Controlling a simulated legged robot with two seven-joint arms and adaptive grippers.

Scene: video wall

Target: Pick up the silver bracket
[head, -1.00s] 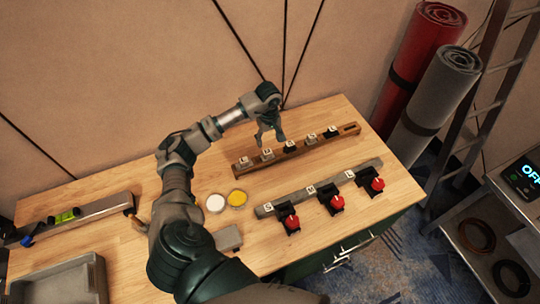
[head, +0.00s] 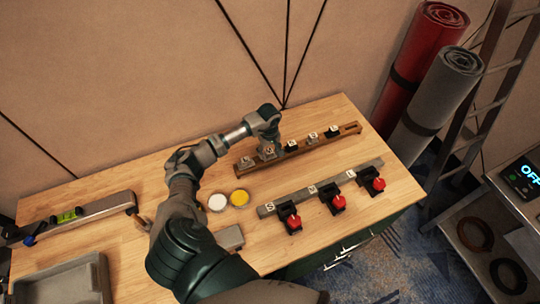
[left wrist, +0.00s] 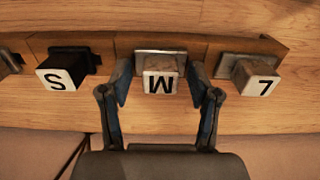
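A silver bracket with a white label marked M (left wrist: 160,80) sits on the brown wooden rail (left wrist: 215,46), in the middle of the left wrist view. My left gripper (left wrist: 159,84) is open, with one finger on each side of this bracket; small gaps seem to show. In the head view the left gripper (head: 268,148) is down at the rail, partly hiding the bracket. Another silver bracket, marked L (left wrist: 252,76), is to the right in the wrist view, and a black one marked S (left wrist: 66,70) is to the left. My right gripper is not in view.
Further black and silver brackets (head: 312,138) stand along the rail. A grey front rail (head: 327,188) carries black holders with red parts (head: 338,202).

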